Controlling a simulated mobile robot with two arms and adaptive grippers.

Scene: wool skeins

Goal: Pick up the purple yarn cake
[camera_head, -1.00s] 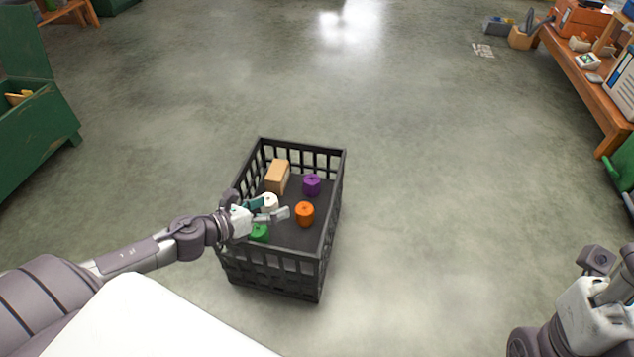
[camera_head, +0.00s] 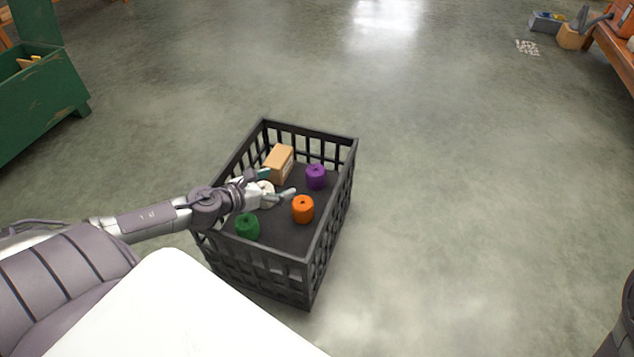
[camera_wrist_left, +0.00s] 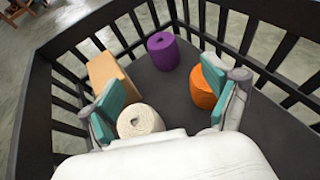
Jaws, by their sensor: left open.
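The purple yarn cake (camera_head: 316,177) stands upright in the black crate (camera_head: 335,225), near its far right corner. It also shows in the left wrist view (camera_wrist_left: 163,50), beyond and between my fingers. My left gripper (camera_head: 279,184) is open and empty, over the crate, to the left of the purple cake and apart from it. Its teal finger pads show in the left wrist view (camera_wrist_left: 160,105), on either side of the white cake (camera_wrist_left: 139,120). Of my right arm, only a dark part shows at the right edge; its gripper is out of frame.
In the crate, an orange cake (camera_head: 303,209) stands in front of the purple one, a green cake (camera_head: 247,227) at front left and a tan box (camera_head: 279,162) at back left. Slatted crate walls surround them.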

